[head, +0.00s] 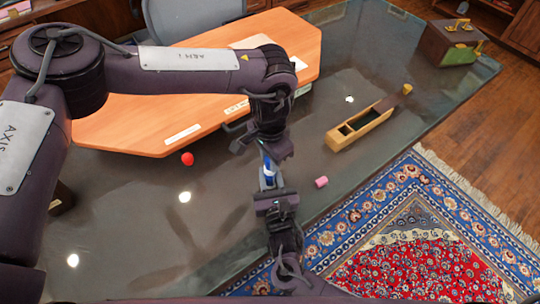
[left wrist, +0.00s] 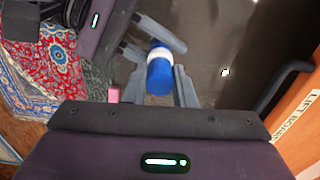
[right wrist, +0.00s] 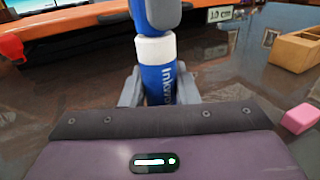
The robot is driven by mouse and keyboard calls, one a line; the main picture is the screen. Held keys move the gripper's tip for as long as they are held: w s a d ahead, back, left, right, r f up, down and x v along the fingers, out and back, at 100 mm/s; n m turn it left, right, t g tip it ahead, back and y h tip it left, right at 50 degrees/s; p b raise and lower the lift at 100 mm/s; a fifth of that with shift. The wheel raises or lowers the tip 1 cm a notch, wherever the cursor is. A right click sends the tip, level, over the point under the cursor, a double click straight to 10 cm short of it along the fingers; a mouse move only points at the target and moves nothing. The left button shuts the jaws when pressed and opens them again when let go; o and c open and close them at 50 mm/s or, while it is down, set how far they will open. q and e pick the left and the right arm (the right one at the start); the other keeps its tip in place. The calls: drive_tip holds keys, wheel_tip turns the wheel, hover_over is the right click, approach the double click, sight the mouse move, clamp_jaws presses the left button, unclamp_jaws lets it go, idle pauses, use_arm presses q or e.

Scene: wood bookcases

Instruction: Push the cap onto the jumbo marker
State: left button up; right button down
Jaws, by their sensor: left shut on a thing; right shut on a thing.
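The jumbo marker (head: 268,181) stands upright over the dark table, with a blue lettered body (right wrist: 159,84) and a white band (right wrist: 155,48) above it. My right gripper (right wrist: 158,92) is shut on the body from below. The blue cap (right wrist: 154,14) is above the white band, in line with the body. It shows nearer in the left wrist view (left wrist: 160,77), between the fingers of my left gripper (left wrist: 161,86), which is shut on it from above. White shows between the cap and body; I cannot tell how far the cap is seated.
A long open wooden box (head: 360,127) is to the right. An orange board (head: 125,125) covers the back left. The table between them is clear.

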use_arm(q)
drive_tip(key=shift+f, duration=0.2)
drive_tip(key=o, duration=1)
drive_tip(key=shift+o, duration=0.2)
drive_tip(key=shift+r, duration=0.1)
use_arm(e)
drive_tip(key=c, duration=1)
unclamp_jaws()
drive_tip(key=shift+c, duration=0.2)
use_arm(q)
wheel_tip(320, 180, up, 12)
drive_tip(key=shift+f, duration=0.3)
use_arm(e)
drive_tip(key=shift+s+d, duration=0.25)
drive_tip(key=shift+s, duration=1.05)
drive_tip(key=shift+s+d, duration=0.2)
drive_tip(key=shift+s, duration=1.05)
drive_tip(key=shift+s+d, duration=0.25)
drive_tip(key=shift+s, duration=1.05)
